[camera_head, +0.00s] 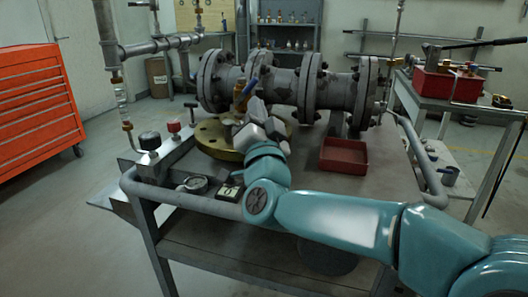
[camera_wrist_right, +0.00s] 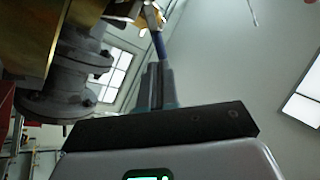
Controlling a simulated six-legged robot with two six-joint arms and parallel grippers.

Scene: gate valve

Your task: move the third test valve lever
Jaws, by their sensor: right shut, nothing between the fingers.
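A small blue lever (camera_head: 250,87) stands tilted by a brass valve body (camera_head: 239,92) above the round brass flange plate (camera_head: 212,138). My right gripper (camera_head: 253,108) is at this lever, its fingers shut with nothing between them. In the right wrist view the blue lever (camera_wrist_right: 159,45) shows just beyond the fingertips (camera_wrist_right: 157,72), below a brass piece (camera_wrist_right: 150,16). Whether the fingers touch the lever I cannot tell. Which lever counts as third is not clear. My left gripper is not in view.
A large grey flanged pipe (camera_head: 285,88) lies behind the gripper. A red tray (camera_head: 343,156) sits on the bench to the right. Gauges and small fittings (camera_head: 150,141) stand at the left. A tube rail (camera_head: 180,199) edges the bench. A red toolbox (camera_head: 445,84) is on another bench.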

